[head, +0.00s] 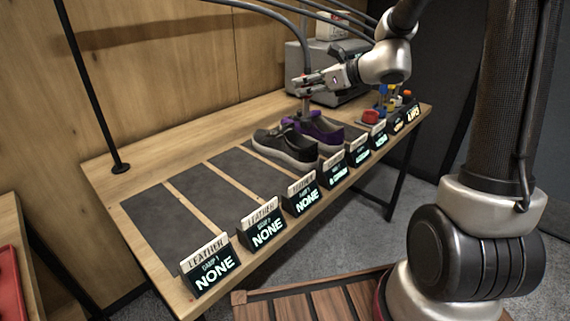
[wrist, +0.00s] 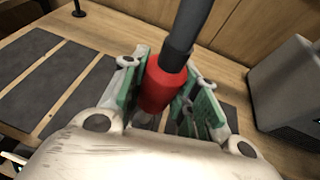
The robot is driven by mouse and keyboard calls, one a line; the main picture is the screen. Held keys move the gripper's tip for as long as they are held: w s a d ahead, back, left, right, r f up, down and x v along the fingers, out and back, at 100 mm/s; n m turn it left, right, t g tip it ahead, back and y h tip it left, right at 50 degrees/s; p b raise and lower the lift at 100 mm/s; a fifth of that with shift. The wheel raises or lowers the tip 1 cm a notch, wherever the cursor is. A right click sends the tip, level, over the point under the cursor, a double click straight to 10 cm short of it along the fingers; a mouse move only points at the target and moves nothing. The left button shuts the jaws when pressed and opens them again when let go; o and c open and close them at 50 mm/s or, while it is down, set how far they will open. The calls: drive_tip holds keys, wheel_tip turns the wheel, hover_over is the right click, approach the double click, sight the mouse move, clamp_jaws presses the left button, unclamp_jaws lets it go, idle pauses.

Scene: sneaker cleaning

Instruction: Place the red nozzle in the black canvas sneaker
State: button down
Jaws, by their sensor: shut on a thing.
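My gripper (head: 307,82) is shut on the red nozzle (wrist: 165,84), which hangs on a dark hose (wrist: 187,30). In the head view the nozzle is small and partly hidden by the fingers; its lower end points down. The black canvas sneaker (head: 284,146) sits on a dark mat on the table, below and a little left of my gripper. A purple sneaker (head: 322,130) stands just behind and right of it, and in the picture the nozzle is above this one. No sneaker is clearly visible in the wrist view.
A row of placards (head: 267,227) lines the table's front edge. Bare dark mats (head: 175,228) lie to the left. A grey machine (head: 325,72) stands at the back. A red container (head: 370,117) and colored bottles (head: 390,98) are at the right end.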

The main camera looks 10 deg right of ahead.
sight(306, 117)
drive_tip(key=f, duration=0.5)
drive_tip(key=shift+s+a+f, duration=0.15)
drive_tip(key=shift+a+f, duration=0.15)
drive_tip(key=shift+f, duration=2.4)
drive_tip(key=c, duration=1.1)
unclamp_jaws()
